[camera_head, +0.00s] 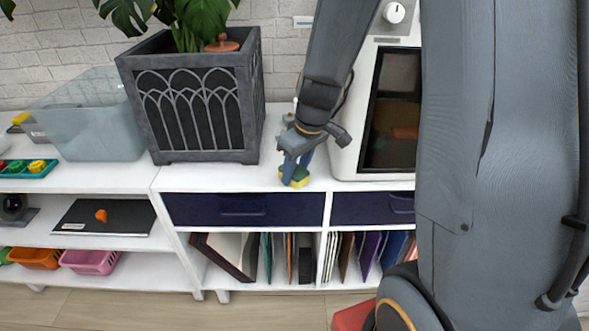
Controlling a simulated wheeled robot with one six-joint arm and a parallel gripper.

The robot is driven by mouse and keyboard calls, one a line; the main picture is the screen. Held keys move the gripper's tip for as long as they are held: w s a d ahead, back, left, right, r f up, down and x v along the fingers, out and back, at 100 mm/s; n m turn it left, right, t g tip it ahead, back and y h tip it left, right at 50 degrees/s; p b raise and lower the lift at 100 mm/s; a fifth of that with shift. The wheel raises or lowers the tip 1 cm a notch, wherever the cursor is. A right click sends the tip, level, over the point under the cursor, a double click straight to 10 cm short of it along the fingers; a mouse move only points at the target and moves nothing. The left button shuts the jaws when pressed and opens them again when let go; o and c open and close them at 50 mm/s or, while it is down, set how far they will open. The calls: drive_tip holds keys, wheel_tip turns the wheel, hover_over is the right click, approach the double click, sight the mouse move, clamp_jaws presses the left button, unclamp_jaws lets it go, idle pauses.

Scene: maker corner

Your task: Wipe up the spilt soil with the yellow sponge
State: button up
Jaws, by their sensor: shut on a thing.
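The yellow sponge (301,182), with a green part on it, is at the white cabinet top near its front edge, between the dark planter and the white machine. My gripper (294,170) is above it, pointing down, and is shut on the sponge. I cannot tell whether the sponge touches the surface or is just above it. I see no spilt soil; some of the surface behind my gripper is hidden by it.
A dark planter (190,110) with a plant stands left of my gripper. A white machine with a dark door (391,110) stands close on the right. A clear bin (95,115) is further left. Free white top (225,178) lies before the planter.

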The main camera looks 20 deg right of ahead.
drive_tip(key=shift+r+p, duration=2.4)
drive_tip(key=shift+r, duration=0.6)
drive_tip(key=shift+r, duration=0.1)
drive_tip(key=shift+r+p, duration=1.15)
drive_tip(key=shift+r, duration=0.3)
drive_tip(key=shift+s+f, duration=0.1)
drive_tip(key=shift+f, duration=0.05)
